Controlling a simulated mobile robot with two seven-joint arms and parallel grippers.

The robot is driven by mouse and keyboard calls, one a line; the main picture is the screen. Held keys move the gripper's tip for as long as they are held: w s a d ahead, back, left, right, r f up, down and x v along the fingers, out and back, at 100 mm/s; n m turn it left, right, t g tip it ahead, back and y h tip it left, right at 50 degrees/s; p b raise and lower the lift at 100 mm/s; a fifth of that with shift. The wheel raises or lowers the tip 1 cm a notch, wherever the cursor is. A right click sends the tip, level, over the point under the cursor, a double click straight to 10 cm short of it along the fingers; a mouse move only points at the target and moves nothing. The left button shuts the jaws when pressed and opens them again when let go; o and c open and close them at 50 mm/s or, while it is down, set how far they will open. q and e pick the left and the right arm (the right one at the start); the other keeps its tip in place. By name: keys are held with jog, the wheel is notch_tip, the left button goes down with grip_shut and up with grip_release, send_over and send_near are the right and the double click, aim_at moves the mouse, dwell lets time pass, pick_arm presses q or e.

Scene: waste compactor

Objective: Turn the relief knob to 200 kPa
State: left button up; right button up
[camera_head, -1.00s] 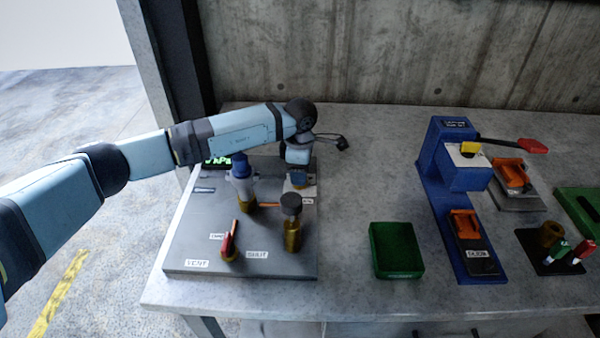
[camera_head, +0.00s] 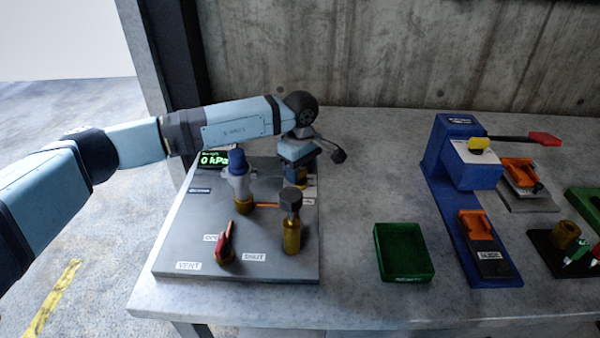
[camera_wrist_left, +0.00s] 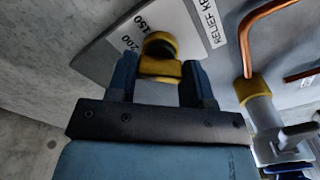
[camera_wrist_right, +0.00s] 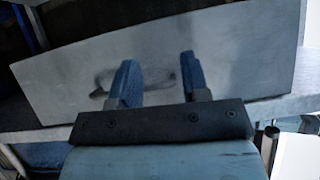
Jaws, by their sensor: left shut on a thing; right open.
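The relief knob (camera_wrist_left: 158,58) is a yellow, brass-like piece in the left wrist view. It sits between the two fingers of my left gripper (camera_wrist_left: 160,80), which is shut on it. The dial plate (camera_wrist_left: 105,50) beside it shows the marks 150 and 200, and a label (camera_wrist_left: 205,22) reads RELIEF. I cannot tell which mark the knob points to. In the head view the left gripper (camera_head: 301,172) is at the back right of the grey panel (camera_head: 185,245) and mostly covers the knob. My right gripper (camera_wrist_right: 158,75) is open and empty in the right wrist view.
A display (camera_head: 213,160) at the panel's back reads 0 kPa. A blue-topped fitting (camera_head: 238,175), a dark-capped brass fitting (camera_head: 291,225) and a red lever (camera_head: 226,243) stand on the panel. A green tray (camera_head: 403,252) and a blue press (camera_head: 455,200) stand to the right.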

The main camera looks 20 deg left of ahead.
aim_at(300, 170)
dwell(0.5)
pick_arm(q)
jog(key=o, duration=0.9)
jog(key=shift+r, duration=0.1)
notch_tip(300, 170, up, 14)
jog(key=shift+f, duration=0.15)
